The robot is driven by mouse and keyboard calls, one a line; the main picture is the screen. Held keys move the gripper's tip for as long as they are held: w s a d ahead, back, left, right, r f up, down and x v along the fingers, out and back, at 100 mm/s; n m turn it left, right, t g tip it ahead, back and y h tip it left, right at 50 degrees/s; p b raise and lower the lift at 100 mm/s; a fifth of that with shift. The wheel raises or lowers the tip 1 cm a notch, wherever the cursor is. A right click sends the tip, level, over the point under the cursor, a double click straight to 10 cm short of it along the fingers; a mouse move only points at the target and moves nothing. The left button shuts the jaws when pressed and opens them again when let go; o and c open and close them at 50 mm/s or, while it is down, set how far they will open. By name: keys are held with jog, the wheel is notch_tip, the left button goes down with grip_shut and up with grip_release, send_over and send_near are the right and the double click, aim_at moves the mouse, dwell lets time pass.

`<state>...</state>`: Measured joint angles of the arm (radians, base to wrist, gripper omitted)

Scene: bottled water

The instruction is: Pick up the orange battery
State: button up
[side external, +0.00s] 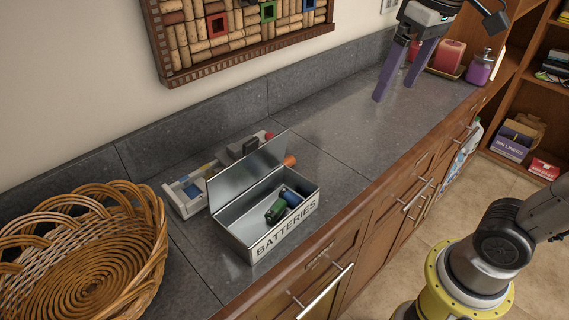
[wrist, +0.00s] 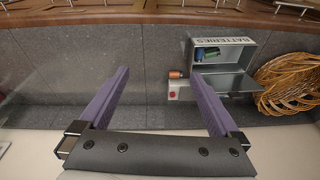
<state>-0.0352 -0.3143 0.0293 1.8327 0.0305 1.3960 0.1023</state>
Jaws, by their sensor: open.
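The orange battery (side external: 290,161) lies on the grey counter just beyond the far right end of the open metal box marked BATTERIES (side external: 285,223). In the wrist view the orange battery (wrist: 176,74) lies beside the box (wrist: 225,45), to the left of it. In the side view the lid partly hides what is behind it. A green battery (side external: 275,211) and a blue battery (side external: 292,197) lie inside the box. My gripper (side external: 393,93) is open and empty, above the counter and well to the right of the orange battery.
A grey and white device (side external: 185,196) with a red part stands behind the box, close to the orange battery. A wicker basket (side external: 85,255) is at left. Red candles (side external: 445,57) and a purple bottle (side external: 480,68) stand at the far right end. The middle counter is clear.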

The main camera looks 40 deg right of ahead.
jog(key=w+a+f+g, duration=0.1)
jog(key=w+a+g, duration=0.1)
jog(key=w, duration=0.5)
jog(key=w+a+f+g, duration=0.1)
jog(key=w+f, duration=0.1)
jog(key=w, duration=0.5)
jog(key=w+a+f+g, duration=0.1)
jog(key=w+f, duration=0.1)
jog(key=f, duration=0.2)
jog(key=w+a+f+g, duration=0.1)
jog(key=w+f, duration=0.2)
jog(key=f, duration=0.2)
jog(key=w+a+f+g, duration=0.1)
jog(key=w+a+f, duration=0.1)
jog(key=f, duration=0.3)
jog(key=shift+w+a+f+n+g, duration=0.1)
jog(key=shift+w+f+n+g, duration=0.1)
jog(key=shift+w, duration=0.15)
jog(key=shift+w+f+n+g, duration=0.1)
jog(key=shift+w+n, duration=0.1)
jog(key=shift+w, duration=0.15)
jog(key=shift+x, duration=3.7)
jog(key=c, duration=1.5)
jog(key=shift+o, duration=0.2)
jog(key=shift+r, duration=0.15)
